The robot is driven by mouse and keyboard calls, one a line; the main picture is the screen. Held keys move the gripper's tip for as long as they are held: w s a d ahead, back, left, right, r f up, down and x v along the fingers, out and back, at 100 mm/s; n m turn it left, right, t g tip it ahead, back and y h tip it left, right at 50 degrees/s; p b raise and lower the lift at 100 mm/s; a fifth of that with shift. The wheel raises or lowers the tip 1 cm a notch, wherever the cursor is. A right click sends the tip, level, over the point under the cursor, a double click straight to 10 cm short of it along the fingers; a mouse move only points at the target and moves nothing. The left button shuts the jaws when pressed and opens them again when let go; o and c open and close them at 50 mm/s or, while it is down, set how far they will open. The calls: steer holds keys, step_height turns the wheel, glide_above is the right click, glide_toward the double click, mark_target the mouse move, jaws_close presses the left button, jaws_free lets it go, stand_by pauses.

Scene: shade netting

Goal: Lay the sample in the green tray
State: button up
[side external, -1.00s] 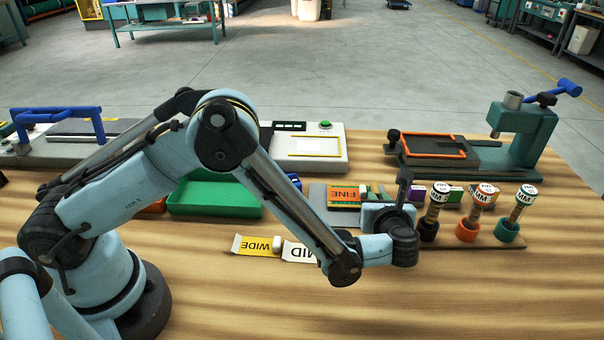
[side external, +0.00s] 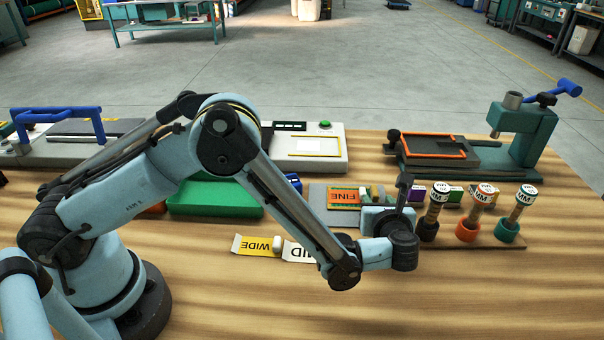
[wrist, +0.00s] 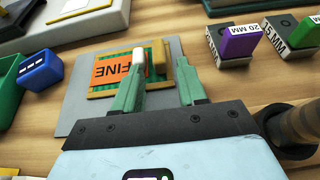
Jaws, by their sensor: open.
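The sample (wrist: 106,72) is a flat piece of green netting with an orange FINE label. It lies on a grey plate (wrist: 83,112), and also shows in the side view (side external: 345,197). A small white piece (wrist: 138,56) and a tan block (wrist: 157,60) are at its right side. My gripper (wrist: 161,62) is open, its green fingers apart near that right side; I cannot tell whether they touch it. The green tray (side external: 215,198) is left of the sample in the side view, partly behind my arm, with its edge in the wrist view (wrist: 8,90).
Labelled cylinders (side external: 467,229) stand in coloured cups at the right. Purple (wrist: 240,42) and green labelled blocks sit behind them. A blue block (wrist: 40,70) lies between tray and plate. WIDE (side external: 258,245) and MID cards lie in front. The front table is clear.

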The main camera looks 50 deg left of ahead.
steer(key=v, duration=1.1)
steer(key=shift+s+d, duration=0.1)
steer(key=shift+d, duration=0.25)
steer(key=s+a+r+n+g+h, duration=0.1)
steer(key=a+r+n+g+h, duration=0.1)
steer(key=a+r+n, duration=0.4)
steer(key=a+r+n+g+h, duration=0.2)
steer(key=a+n, duration=0.3)
steer(key=a, duration=0.3)
steer(key=s+a+r+n+t+h, duration=0.1)
steer(key=s+a+n+h, duration=0.4)
steer(key=s+n, duration=0.6)
steer(key=a+n, duration=0.2)
steer(key=n, duration=0.2)
steer(key=shift+s+a+r, duration=0.15)
steer(key=shift+s+r, duration=0.1)
steer(key=o, duration=0.4)
steer(key=shift+s+n+t+h, duration=0.2)
steer(key=shift+n+t+h, duration=0.1)
steer(key=shift+n, duration=0.2)
steer(key=o, duration=0.7)
